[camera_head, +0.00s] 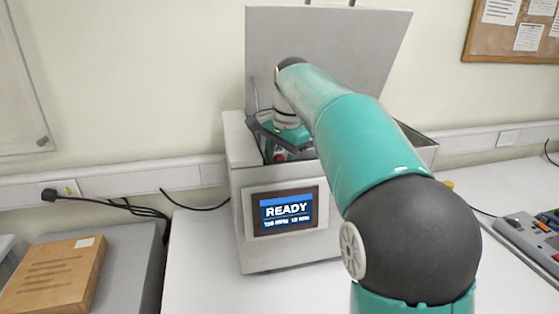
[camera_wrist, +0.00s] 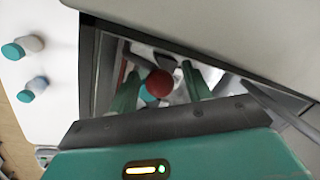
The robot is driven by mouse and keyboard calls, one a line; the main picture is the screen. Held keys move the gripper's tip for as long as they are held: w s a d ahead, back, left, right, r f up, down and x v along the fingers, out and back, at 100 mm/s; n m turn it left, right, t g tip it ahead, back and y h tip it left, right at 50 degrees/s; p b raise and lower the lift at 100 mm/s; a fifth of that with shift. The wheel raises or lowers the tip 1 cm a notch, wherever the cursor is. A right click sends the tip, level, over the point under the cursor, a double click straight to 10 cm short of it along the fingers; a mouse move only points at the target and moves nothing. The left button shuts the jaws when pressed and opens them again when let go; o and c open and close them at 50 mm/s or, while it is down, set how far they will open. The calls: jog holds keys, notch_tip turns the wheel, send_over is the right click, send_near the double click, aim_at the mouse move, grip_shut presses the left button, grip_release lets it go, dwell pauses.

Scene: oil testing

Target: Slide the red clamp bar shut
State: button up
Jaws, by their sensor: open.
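The grey tester box (camera_head: 240,165) stands on the bench with its lid (camera_head: 330,45) raised. My arm reaches over it, and my gripper (camera_head: 270,150) points down into the open top. In the wrist view my gripper (camera_wrist: 161,78) is open, with one teal finger on each side of a round red part (camera_wrist: 158,85). I cannot tell whether the fingers touch it. A small red patch (camera_head: 280,156) also shows below my gripper in the head view. The rest of the clamp bar is hidden or too small to make out.
The screen (camera_head: 289,212) on the box reads READY. The raised lid is close behind my arm. Two teal-capped bottles (camera_wrist: 24,46) (camera_wrist: 33,89) stand outside the box in the wrist view. A wooden case (camera_head: 55,275) lies at left, and a grey device (camera_head: 535,240) at right.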

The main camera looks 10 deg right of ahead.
jog(key=shift+c, duration=0.4)
grip_shut()
jog(key=shift+w, duration=1)
jog(key=shift+w+r, duration=0.1)
jog(key=shift+w, duration=0.15)
jog(key=shift+c, duration=1.3)
grip_release()
jog(key=o, duration=0.3)
jog(key=shift+w, duration=0.3)
jog(key=shift+o, duration=0.2)
jog(key=shift+s, duration=0.15)
